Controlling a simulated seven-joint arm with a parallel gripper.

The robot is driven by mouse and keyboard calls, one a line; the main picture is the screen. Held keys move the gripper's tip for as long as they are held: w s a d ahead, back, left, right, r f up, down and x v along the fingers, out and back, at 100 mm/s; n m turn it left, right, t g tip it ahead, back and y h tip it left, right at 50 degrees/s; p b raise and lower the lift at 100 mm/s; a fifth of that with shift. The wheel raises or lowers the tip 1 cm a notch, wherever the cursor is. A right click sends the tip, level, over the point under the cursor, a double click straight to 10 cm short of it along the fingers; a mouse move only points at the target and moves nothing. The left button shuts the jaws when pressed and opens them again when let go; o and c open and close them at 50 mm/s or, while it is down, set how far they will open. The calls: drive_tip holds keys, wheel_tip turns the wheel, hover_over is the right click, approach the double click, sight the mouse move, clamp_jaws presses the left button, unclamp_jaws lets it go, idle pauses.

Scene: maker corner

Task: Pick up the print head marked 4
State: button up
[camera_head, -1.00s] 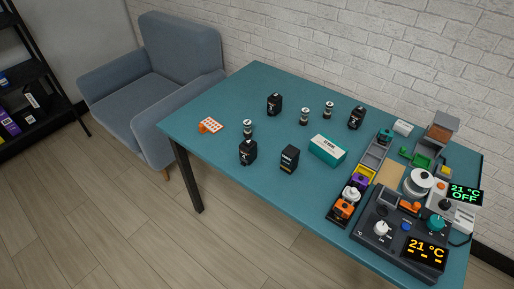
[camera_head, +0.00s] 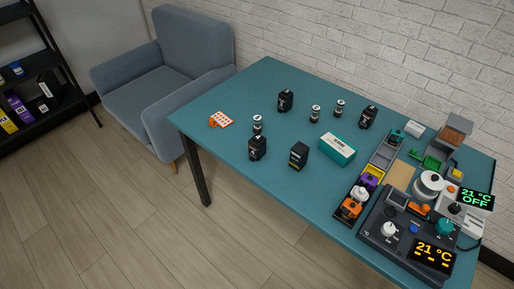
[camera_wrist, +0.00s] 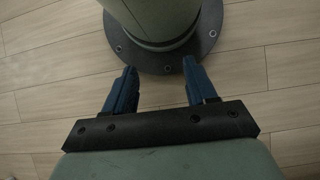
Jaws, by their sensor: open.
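No marking 4 is legible, so I cannot tell which item is the named print head. Several small items stand on the teal table (camera_head: 230,120): black pieces with white markings at the back (camera_head: 285,100), at the front (camera_head: 257,148) and at the right (camera_head: 368,117), and small black-and-silver cylinders (camera_head: 315,114). A long dark rack (camera_head: 347,218) at the right holds orange, yellow and purple pieces in a row. My gripper (camera_wrist: 160,68) shows only in the wrist view, open and empty, over the wooden floor and my own round base, away from the table.
A black box (camera_head: 298,156) and a teal-and-white box (camera_head: 337,150) stand mid-table. An orange-and-white piece (camera_head: 220,119) lies at the left. A grey control unit (camera_head: 405,235) with lit displays crowds the right end. An armchair (camera_head: 165,90) stands behind left. The table's front left is clear.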

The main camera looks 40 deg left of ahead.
drive_tip(key=o, duration=0.5)
